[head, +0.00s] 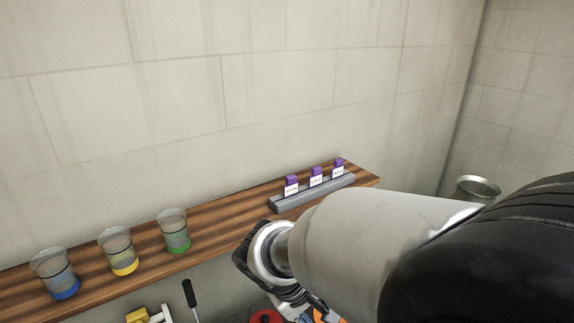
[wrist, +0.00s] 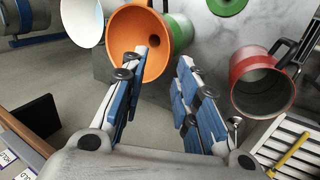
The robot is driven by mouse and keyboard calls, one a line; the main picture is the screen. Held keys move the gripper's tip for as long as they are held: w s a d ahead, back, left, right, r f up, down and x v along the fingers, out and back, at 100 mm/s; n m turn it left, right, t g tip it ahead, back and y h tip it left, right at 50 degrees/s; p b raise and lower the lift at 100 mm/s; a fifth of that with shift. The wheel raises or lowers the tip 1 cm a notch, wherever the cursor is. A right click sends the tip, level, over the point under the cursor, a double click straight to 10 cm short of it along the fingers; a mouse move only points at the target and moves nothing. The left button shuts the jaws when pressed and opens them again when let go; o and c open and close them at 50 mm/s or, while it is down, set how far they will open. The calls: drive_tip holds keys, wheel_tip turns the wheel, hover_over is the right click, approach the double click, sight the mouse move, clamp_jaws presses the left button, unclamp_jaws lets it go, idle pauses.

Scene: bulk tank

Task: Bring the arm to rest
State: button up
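My arm (head: 380,235) reaches across the lower right of the head view, in front of the wooden shelf. In the wrist view my gripper (wrist: 163,68) has its two blue-padded fingers apart. In the head view the fingers are mostly hidden by the arm and cut off by the lower edge.
The shelf (head: 215,222) holds cups with blue (head: 57,272), yellow (head: 118,250) and green (head: 174,230) bottoms, and a grey rack (head: 315,193) of purple-capped items. Beyond my fingers are an orange funnel-shaped vessel (wrist: 128,22) and a red can (wrist: 262,82). A metal bucket (head: 478,188) stands right.

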drive_tip(key=s+d+r+m+t+y+b, duration=0.1)
drive_tip(key=s+d+r+m+y, duration=0.1)
drive_tip(key=s, duration=0.6)
drive_tip(key=s+d+r+m+t+y+b, duration=0.1)
drive_tip(key=s+d+r+m+y, duration=0.1)
drive_tip(key=s, duration=0.6)
drive_tip(key=d+r+m, duration=0.1)
drive_tip(key=d+r, duration=0.1)
drive_tip(key=d, duration=0.1)
drive_tip(key=shift+s+d+r+m+b, duration=0.25)
drive_tip(key=shift+d+r+m+b, duration=0.1)
drive_tip(key=shift+d+m, duration=0.05)
